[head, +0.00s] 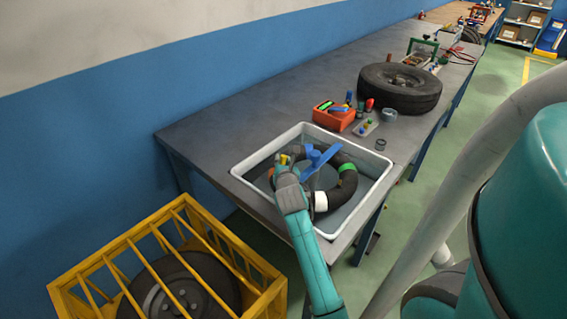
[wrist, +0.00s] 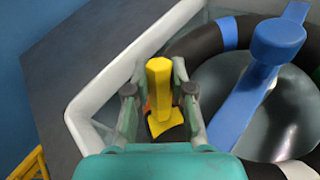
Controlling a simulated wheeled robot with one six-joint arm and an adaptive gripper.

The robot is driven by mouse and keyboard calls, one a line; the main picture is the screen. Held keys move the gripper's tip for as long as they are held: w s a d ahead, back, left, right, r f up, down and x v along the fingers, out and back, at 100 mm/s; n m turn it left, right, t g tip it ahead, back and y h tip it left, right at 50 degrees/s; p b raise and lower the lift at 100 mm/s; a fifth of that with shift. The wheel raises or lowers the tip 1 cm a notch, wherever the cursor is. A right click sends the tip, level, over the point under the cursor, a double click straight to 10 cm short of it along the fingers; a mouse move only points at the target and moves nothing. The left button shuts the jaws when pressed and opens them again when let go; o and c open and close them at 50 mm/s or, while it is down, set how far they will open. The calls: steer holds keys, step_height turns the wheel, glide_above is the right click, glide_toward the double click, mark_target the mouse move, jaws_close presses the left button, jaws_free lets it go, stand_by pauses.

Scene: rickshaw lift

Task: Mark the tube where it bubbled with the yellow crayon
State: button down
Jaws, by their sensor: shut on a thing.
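The yellow crayon (wrist: 159,82) stands between the two fingers of my gripper (wrist: 159,92), which is shut on it. In the head view a bit of the crayon (head: 284,158) shows at the tip of my gripper (head: 281,165), over the left part of the white tub (head: 240,168). The black tube (head: 352,163) lies in the tub as a ring with green, white and other coloured bands; it also shows in the wrist view (wrist: 195,42). A wider yellow piece (wrist: 167,127) and some orange show below the crayon. Whether the crayon touches the tube is unclear. No bubbles can be made out.
A blue bar-like fixture (head: 318,158) crosses the tube close right of my gripper. An orange box (head: 333,115), small bench items and a tyre (head: 399,88) stand behind the tub. A yellow cage (head: 262,267) with a wheel stands at lower left. The bench left of the tub is bare.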

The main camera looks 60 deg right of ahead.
stand_by(0.3)
steer(key=shift+r, duration=3.5)
